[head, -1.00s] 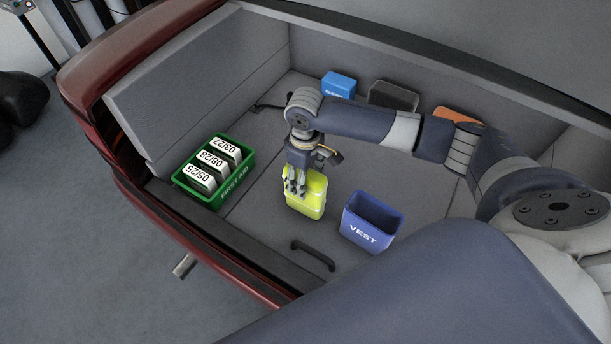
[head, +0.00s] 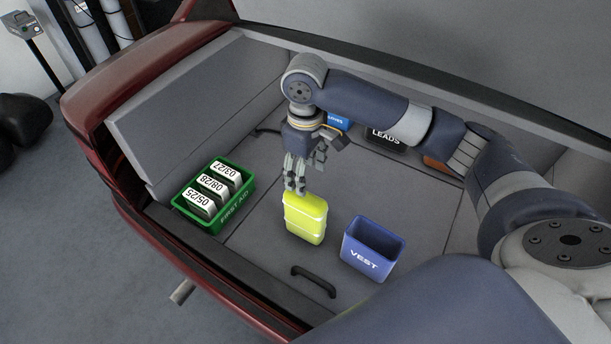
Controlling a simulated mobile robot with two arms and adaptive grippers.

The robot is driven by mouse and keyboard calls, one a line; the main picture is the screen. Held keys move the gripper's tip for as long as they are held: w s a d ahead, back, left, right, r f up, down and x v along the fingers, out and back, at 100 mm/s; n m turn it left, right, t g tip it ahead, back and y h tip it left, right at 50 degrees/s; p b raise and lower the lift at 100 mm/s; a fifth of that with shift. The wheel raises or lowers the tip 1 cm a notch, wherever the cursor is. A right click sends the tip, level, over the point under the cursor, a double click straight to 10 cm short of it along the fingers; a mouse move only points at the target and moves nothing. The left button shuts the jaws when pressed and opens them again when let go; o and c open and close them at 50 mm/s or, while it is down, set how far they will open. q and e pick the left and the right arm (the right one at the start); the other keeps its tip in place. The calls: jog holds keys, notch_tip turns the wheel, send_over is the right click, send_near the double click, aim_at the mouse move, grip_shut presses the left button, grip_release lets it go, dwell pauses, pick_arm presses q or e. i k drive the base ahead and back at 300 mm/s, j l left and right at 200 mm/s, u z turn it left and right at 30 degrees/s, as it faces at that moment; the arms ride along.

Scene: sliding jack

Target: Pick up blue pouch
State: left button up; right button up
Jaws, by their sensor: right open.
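The blue pouch (head: 338,122) lies at the back of the car trunk and shows a bit of white lettering. My right forearm and wrist hide much of it. My right gripper (head: 297,187) points down just above the top of a yellow-green vest-like bundle (head: 305,220). Its fingers are apart and it holds nothing. I cannot tell whether the fingertips touch the bundle. My left gripper is not in view.
A green FIRST AID crate (head: 236,222) with several dated white packs stands at the left. A blue VEST bin (head: 366,262) stands empty at right front. A dark LEADS pouch (head: 384,138) and an orange item (head: 437,167) are partly behind my arm. A black handle (head: 314,281) is near the sill.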

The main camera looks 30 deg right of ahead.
aim_at(370, 250)
jog(key=k+j, duration=0.5)
jog(key=k, duration=0.15)
jog(key=k+j, duration=0.45)
jog(key=k, duration=0.25)
